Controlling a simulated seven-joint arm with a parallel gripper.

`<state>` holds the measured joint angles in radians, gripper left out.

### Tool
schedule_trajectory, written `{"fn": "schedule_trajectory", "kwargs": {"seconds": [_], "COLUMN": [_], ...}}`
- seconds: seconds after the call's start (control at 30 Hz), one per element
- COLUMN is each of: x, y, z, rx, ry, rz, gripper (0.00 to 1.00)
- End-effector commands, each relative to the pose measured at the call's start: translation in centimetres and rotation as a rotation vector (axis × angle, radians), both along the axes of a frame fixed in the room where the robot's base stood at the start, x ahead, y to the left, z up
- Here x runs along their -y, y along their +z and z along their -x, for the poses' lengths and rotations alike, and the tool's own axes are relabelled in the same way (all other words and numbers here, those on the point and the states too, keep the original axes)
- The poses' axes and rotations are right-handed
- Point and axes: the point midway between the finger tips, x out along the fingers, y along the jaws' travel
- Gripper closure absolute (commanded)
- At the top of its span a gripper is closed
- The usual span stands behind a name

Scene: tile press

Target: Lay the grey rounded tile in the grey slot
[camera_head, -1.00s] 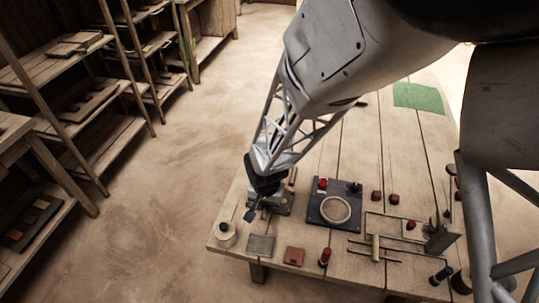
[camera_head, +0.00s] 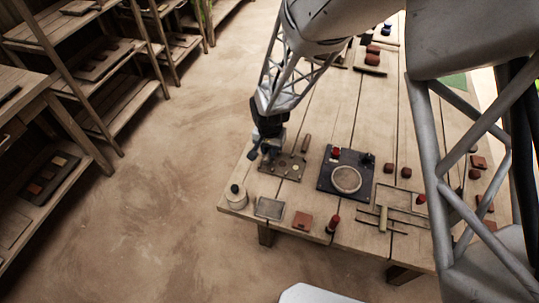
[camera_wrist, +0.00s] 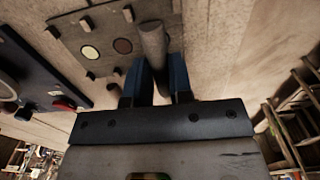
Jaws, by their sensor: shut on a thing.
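My gripper (camera_head: 264,155) points down over the near left part of the table, at the left end of a dark plate (camera_head: 290,165) with round coloured spots. In the wrist view its two blue fingers (camera_wrist: 160,80) are closed on a grey round-ended piece (camera_wrist: 153,42), which I take for the grey rounded tile. The plate (camera_wrist: 72,42) lies just beyond it, with a pale grey spot (camera_wrist: 90,52) and a dark reddish spot (camera_wrist: 122,46). I cannot tell which place is the grey slot, nor whether the piece touches the plate.
A dark blue board with a pale ring (camera_head: 346,179) stands right of the plate. A lidded pot (camera_head: 236,196), a grey tray (camera_head: 269,207), a reddish block (camera_head: 303,220) and a red-topped peg (camera_head: 332,223) line the near edge.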

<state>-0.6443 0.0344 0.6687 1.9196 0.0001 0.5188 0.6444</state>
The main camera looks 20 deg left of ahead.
Motion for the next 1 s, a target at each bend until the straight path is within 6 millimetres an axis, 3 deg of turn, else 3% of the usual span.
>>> {"fn": "schedule_trajectory", "kwargs": {"seconds": [0.47,0.97,1.0], "x": [0.0,0.0,0.0], "y": [-3.4,-3.8,-3.8], "z": [0.0,0.0,0.0], "rx": [-0.001,0.0,0.0], "ry": [0.0,0.0,0.0], "rz": [0.001,0.0,0.0], "gripper": [1.0,1.0,0.74]}}
